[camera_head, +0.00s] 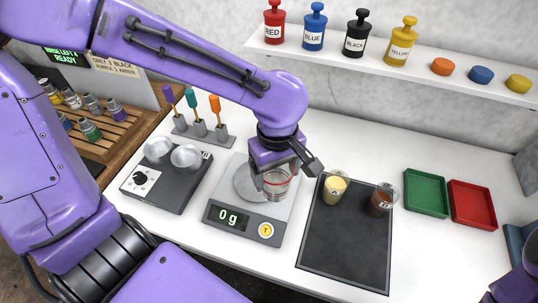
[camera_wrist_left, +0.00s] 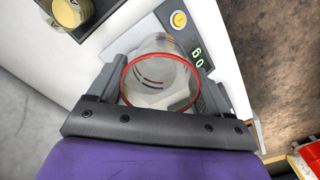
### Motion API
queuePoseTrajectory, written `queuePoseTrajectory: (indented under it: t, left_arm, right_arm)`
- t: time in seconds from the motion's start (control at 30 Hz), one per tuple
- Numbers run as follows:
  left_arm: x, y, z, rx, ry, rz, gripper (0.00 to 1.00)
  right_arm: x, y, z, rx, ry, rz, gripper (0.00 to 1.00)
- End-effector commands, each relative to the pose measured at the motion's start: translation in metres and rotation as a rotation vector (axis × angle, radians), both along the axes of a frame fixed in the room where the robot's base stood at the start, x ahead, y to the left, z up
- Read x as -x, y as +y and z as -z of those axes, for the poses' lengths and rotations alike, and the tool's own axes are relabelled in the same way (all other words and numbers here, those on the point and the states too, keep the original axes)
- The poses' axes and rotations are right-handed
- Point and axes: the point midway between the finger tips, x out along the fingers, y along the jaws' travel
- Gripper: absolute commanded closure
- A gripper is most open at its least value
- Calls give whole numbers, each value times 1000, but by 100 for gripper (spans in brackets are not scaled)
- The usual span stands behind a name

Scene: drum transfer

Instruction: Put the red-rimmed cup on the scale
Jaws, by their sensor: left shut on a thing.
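The clear cup with a red rim (camera_head: 277,188) is between the fingers of my left gripper (camera_head: 276,178), over the right part of the scale (camera_head: 287,212). In the left wrist view the cup's red rim (camera_wrist_left: 123,82) faces the camera, and the fingers of my left gripper (camera_wrist_left: 160,88) close on its two sides. The cup looks empty and roughly upright. The round pan (camera_head: 243,183) shows to the left of the cup, and the display reads 0 g. I cannot tell whether the cup's base touches the scale. My right gripper's fingers are not visible.
A dark mat (camera_head: 343,243) right of the scale bears a cup of yellow (camera_head: 334,188) and a cup of brown (camera_head: 382,200) material. Green (camera_head: 427,193) and red (camera_head: 472,204) trays lie further right. A dark two-dish device (camera_head: 165,188) and a tool rack (camera_head: 203,138) stand left.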

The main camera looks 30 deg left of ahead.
Motion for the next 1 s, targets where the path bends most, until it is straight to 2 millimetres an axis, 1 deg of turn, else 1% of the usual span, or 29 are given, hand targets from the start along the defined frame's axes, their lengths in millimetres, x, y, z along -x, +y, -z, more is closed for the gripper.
queuePoseTrajectory:
  t: [0.03,0.17,0.2,0.23,0.33,0.4,0.47,0.5,0.53,0.7,0.87,1.0]
  left_arm:
    - [-7,9,5,-6,-2,-5,50]
    - [-26,27,15,-13,5,-4,50]
    - [-33,32,20,-14,1,-4,50]
    - [-36,36,28,-13,7,-4,50]
    - [-48,47,34,-12,2,-4,50]
    - [-57,55,47,-1,2,-2,50]
    - [-63,64,53,0,1,-2,50]
    - [-66,69,50,1,10,-2,50]
    - [-68,73,55,1,12,-1,50]
    - [-83,92,82,0,9,0,50]
    - [-91,102,99,0,8,-1,50]
    - [-90,103,124,-2,11,1,50]
  right_arm:
    - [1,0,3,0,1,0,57]
    - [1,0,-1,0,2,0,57]
    - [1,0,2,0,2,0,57]
    - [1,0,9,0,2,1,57]
    - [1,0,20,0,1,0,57]
    - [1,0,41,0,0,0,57]
    - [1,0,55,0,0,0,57]
    - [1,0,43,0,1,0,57]
    - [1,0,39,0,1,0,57]
    - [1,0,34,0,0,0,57]
    - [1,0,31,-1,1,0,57]
    - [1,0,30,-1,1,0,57]
